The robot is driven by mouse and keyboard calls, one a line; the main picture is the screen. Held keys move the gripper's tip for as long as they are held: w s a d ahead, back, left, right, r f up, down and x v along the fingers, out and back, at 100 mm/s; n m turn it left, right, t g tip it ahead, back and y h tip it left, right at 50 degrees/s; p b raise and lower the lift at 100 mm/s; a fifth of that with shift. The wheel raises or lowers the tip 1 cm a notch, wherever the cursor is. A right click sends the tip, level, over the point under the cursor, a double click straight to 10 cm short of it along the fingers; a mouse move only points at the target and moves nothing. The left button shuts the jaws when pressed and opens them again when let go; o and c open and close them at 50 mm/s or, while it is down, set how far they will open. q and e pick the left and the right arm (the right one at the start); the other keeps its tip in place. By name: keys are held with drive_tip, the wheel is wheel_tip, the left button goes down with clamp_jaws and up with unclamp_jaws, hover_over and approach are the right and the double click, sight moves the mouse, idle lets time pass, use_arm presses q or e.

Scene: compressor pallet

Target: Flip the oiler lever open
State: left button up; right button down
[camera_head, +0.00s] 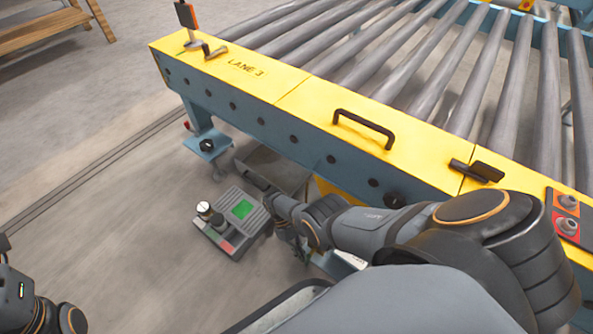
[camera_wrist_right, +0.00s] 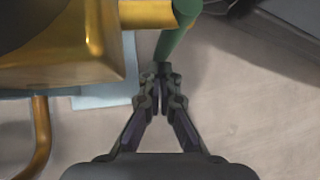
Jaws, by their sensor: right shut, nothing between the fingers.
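In the right wrist view a green bar (camera_wrist_right: 176,34), which looks like the oiler lever, slants down from a short brass-coloured stub (camera_wrist_right: 147,13). The stub joins a brass-coloured body (camera_wrist_right: 65,55) at the upper left. My right gripper (camera_wrist_right: 161,72) is shut and empty, its fingertips at the lower end of the bar. I cannot tell whether they touch it. In the head view my right arm reaches down beside the conveyor and hides the lever and most of the brass body. My left arm shows at the lower left edge, its gripper out of frame.
A conveyor with a yellow edge (camera_head: 291,97) and a black handle (camera_head: 364,128) stands beyond my right arm. A curved brass pipe (camera_wrist_right: 41,135) runs left of the gripper.

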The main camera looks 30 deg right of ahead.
idle(0.6)
drive_tip(key=v, duration=1.2)
drive_tip(key=shift+f, duration=0.1)
